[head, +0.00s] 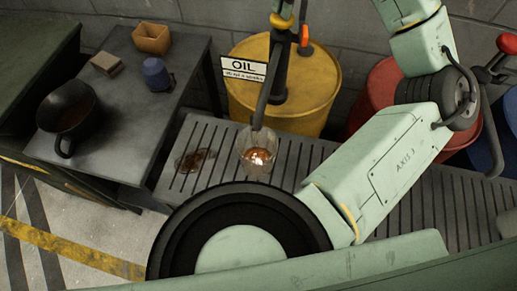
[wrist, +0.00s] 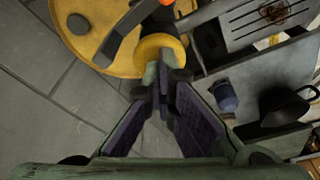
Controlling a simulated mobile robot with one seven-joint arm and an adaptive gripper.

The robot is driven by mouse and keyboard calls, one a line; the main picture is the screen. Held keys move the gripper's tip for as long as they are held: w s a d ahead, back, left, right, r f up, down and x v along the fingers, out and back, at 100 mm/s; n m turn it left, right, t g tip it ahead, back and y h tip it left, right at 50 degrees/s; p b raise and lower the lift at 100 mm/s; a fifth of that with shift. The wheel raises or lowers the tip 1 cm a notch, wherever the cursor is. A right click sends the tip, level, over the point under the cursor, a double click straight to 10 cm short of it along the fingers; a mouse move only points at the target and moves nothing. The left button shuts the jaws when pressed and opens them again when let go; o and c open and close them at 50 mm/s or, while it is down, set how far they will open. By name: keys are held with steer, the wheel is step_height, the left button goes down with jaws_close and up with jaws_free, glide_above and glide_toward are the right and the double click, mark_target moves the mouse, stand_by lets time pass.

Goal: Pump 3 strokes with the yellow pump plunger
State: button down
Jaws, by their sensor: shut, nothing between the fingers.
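A yellow drum (head: 240,75) with an OIL sign (head: 243,69) stands against the wall. A dark pump with a yellow plunger (head: 282,20) rises from it; its upper part is cut off by the top edge of the head view. In the wrist view, the plunger's round yellow head (wrist: 160,50) is just beyond my gripper (wrist: 162,82). My gripper is shut and empty. Its fingertips overlap the plunger head's near edge in the picture; I cannot tell whether they touch it. A clear jar (head: 257,152) with some brown liquid stands under the spout (head: 263,100).
The jar is on a slatted grate (head: 425,195) with a dark oil stain (head: 195,160). A red drum (head: 378,90) is at right.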

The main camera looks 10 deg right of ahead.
steer(key=shift+f, duration=0.4)
steer(key=p+v, duration=0.2)
steer(key=shift+w+r+p, duration=0.15)
steer(key=shift+r+p, duration=0.25)
steer(key=shift+w+a+v, duration=0.1)
steer(key=shift+w+v, duration=0.05)
steer(key=shift+v, duration=0.6)
steer(key=shift+w+a+v, duration=0.1)
steer(key=shift+v, duration=0.7)
steer(key=shift+w+a+v, duration=0.1)
steer(key=shift+w+v, duration=0.05)
steer(key=shift+v, duration=0.6)
steer(key=shift+r, duration=0.15)
steer(key=shift+w+a+v, duration=0.1)
steer(key=shift+w+v, duration=0.05)
steer(key=shift+v, duration=0.8)
steer(key=shift+w+a+v, duration=0.15)
steer(key=shift+w+v, duration=0.05)
steer(key=shift+v, duration=0.8)
steer(key=shift+w+a+v, duration=0.1)
steer(key=shift+w+v, duration=0.05)
steer(key=shift+v, duration=0.8)
steer(key=shift+r, duration=0.1)
